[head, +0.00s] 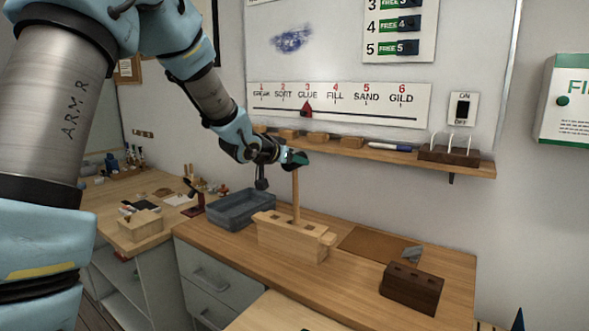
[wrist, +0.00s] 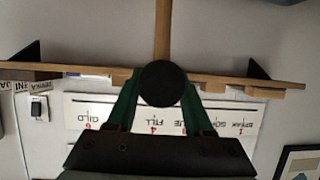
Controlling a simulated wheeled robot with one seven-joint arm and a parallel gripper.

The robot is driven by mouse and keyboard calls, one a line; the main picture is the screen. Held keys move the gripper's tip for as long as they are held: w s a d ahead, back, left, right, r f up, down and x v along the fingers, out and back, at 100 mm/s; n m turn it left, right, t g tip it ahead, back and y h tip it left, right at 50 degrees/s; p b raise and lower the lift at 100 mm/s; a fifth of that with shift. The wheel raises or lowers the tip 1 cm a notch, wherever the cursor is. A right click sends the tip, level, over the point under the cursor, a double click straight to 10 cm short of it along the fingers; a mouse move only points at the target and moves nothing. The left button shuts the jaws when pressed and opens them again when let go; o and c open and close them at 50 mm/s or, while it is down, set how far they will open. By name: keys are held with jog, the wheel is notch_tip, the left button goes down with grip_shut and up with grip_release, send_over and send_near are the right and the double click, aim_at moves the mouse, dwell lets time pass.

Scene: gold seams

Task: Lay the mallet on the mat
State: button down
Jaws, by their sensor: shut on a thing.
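My gripper (head: 294,160) is shut on the mallet (head: 296,196), high above the bench. In the wrist view, the green fingers of my gripper (wrist: 162,98) close on both sides of the mallet's dark round head (wrist: 162,83). The mallet's pale wooden handle hangs straight down from my gripper in the head view. Its lower end meets the pale wooden block (head: 288,241); I cannot tell whether it is in the block or behind it. The flat brown mat (head: 372,243) lies on the bench to the right of the block, with nothing on its visible part.
A blue-grey tub (head: 236,212) stands left of the block. A dark wooden block with holes (head: 412,288) stands at the mat's front right, with a small grey piece (head: 412,254) behind it. A wall shelf (head: 372,149) with small blocks and a marker runs behind my gripper.

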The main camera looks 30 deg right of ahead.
jog(key=shift+f, duration=0.9)
jog(key=shift+c, duration=1.4)
grip_release()
jog(key=shift+f, duration=0.1)
